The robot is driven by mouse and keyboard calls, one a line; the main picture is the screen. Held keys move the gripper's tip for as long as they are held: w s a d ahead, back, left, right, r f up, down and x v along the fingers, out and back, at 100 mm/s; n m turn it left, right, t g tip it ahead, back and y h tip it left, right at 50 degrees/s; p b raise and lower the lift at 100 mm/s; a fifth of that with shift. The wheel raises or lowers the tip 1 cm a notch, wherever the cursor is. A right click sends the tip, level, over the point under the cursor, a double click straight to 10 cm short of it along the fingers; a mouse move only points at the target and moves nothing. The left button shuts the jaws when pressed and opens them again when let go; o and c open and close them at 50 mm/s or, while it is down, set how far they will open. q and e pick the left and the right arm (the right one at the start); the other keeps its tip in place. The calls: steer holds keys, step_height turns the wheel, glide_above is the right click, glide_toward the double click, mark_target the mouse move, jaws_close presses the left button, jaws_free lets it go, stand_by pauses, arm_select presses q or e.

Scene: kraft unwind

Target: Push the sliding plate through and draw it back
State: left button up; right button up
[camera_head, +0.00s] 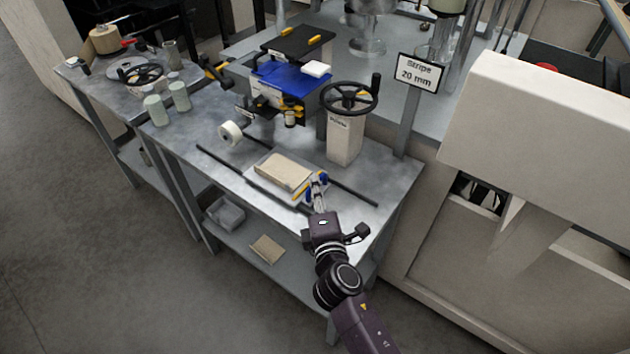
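The sliding plate (259,163) is a flat pale grey plate on the metal table, between two dark rails. A beige block or stack (283,171) lies on it. A small yellow part (298,196) shows at its right end. My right gripper (318,181) reaches in from the lower right, and its blue-marked fingers are at that right end, beside the yellow part. Whether they touch or grip it is too small to tell. The fingers hide part of the plate's right edge. My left gripper is not in view.
A post with a black handwheel (349,96) stands behind the plate. A device with a blue top (291,79) stands at the back. A sign (417,73) stands at the right. The table's front left is clear.

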steer(key=shift+w+a+f, duration=0.1)
steer(key=shift+w+f, duration=0.05)
steer(key=shift+w, duration=0.6)
steer(key=shift+w+f, duration=0.1)
steer(key=shift+w, duration=0.35)
jaws_close()
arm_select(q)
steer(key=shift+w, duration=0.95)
